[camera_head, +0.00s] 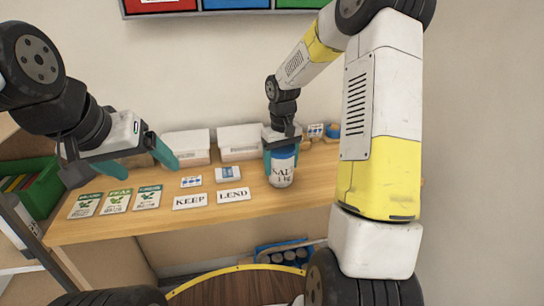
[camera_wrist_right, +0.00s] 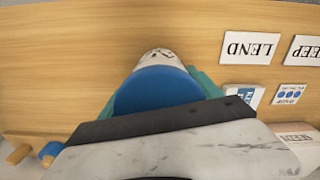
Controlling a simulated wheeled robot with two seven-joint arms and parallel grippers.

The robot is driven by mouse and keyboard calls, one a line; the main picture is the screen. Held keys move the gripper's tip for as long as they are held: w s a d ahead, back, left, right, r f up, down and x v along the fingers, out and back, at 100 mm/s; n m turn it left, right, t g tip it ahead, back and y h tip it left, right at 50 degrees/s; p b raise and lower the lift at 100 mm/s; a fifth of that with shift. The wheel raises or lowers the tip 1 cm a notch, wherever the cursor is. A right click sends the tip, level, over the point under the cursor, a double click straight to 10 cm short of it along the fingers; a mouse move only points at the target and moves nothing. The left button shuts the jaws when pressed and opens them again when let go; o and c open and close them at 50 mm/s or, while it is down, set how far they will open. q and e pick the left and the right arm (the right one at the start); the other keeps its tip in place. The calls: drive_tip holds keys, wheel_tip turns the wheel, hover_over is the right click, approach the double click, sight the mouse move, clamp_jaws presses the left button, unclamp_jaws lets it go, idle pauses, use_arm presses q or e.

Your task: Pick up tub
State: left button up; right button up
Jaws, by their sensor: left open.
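The tub (camera_head: 283,178) is white with a blue lid and dark lettering reading "SAL… 1 kg". It stands upright at the right part of the wooden table; I cannot tell whether its base touches the top. My right gripper (camera_head: 282,149) is over it from above, its teal fingers closed against both sides near the lid. In the right wrist view the blue lid (camera_wrist_right: 155,88) fills the space between the fingers, with part of the white body beyond. My left gripper (camera_head: 118,160) is open and empty, above the left part of the table.
On the wooden table (camera_head: 315,195) lie KEEP (camera_head: 189,201) and LEND (camera_head: 234,195) cards, several green-topped seed packets (camera_head: 117,200) and small cards. Two white boxes (camera_head: 187,146) stand against the wall. A green bin (camera_head: 40,188) is at the left. Bare tabletop shows in front.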

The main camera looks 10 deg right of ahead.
drive_tip(key=c, duration=0.7)
drive_tip(key=shift+w, duration=0.1)
clamp_jaws()
drive_tip(key=shift+r, duration=0.1)
drive_tip(key=shift+r, duration=0.15)
